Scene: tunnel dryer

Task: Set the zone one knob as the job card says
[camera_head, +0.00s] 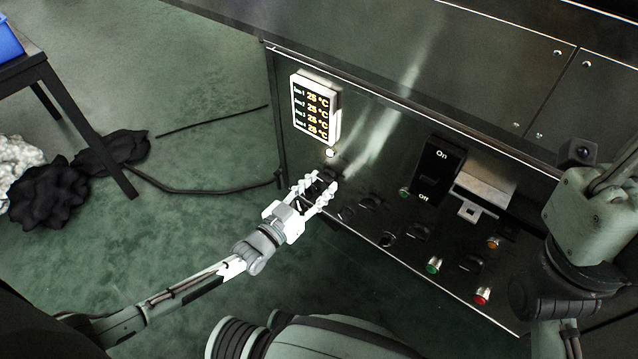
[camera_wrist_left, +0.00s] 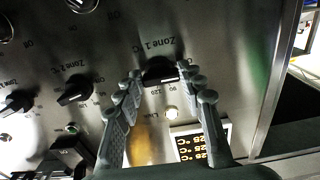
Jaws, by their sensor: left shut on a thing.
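The zone one knob (camera_wrist_left: 160,70) is a black knob under the label "Zone 1 °C" on the steel panel. My left gripper (camera_head: 322,184) is at the panel's left side, its fingers on either side of that knob. It also shows in the left wrist view (camera_wrist_left: 158,78), shut on the knob. The marks 90 and 120 show beside it; its pointer is hidden. The temperature display (camera_head: 316,108) reads 25 °C on its rows. I see no job card. My right arm shows at the right, but its gripper cannot be made out.
The zone two knob (camera_wrist_left: 75,91) is left of zone one in the left wrist view. A small round lamp (camera_wrist_left: 170,112) lies near the display. A large On/Off switch (camera_head: 438,170), a green button (camera_head: 433,265) and a red button (camera_head: 482,295) are further right on the panel.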

